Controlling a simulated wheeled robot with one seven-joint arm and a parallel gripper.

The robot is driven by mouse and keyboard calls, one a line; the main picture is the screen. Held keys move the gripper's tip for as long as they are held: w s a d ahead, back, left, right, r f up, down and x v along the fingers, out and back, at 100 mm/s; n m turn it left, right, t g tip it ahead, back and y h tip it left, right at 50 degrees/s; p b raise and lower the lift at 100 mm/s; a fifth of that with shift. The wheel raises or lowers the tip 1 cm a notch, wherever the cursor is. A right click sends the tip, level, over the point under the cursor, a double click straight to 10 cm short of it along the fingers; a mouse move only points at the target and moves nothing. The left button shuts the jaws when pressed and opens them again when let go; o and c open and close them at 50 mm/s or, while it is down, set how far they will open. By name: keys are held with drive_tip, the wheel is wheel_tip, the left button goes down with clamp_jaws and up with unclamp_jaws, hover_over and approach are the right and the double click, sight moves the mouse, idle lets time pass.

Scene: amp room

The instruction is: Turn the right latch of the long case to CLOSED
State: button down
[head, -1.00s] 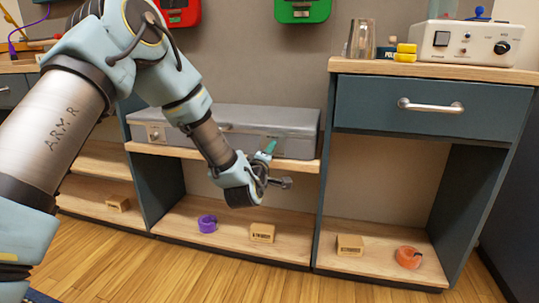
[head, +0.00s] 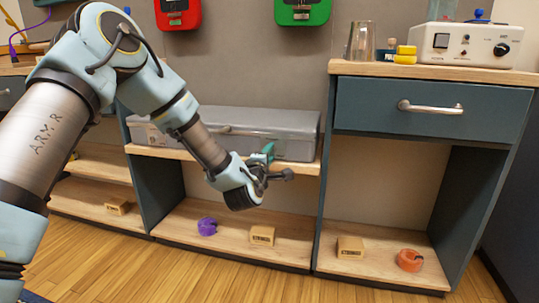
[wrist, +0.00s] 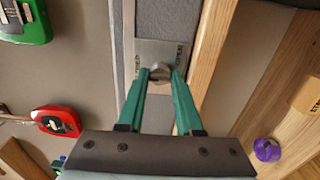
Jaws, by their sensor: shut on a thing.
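The long grey case (head: 290,121) lies on the upper shelf of the left cabinet bay. In the wrist view the right latch is a small round metal knob (wrist: 160,71) on a pale plate (wrist: 147,50) on the case's front.
The shelf's wooden edge (wrist: 206,60) runs close beside the fingers. Below are a purple roll (head: 207,226) and a small labelled block (head: 262,236). The drawer handle (head: 430,106) sticks out at the right. Open space lies in front of the case.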

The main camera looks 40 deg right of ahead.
drive_tip(key=c, duration=0.6)
unclamp_jaws()
drive_tip(key=p+v, duration=0.2)
drive_tip(key=v, duration=0.8)
drive_tip(key=shift+s+a+f, duration=0.1)
drive_tip(key=shift+s+a, duration=0.1)
drive_tip(key=shift+a, duration=0.15)
drive_tip(key=shift+w, duration=0.1)
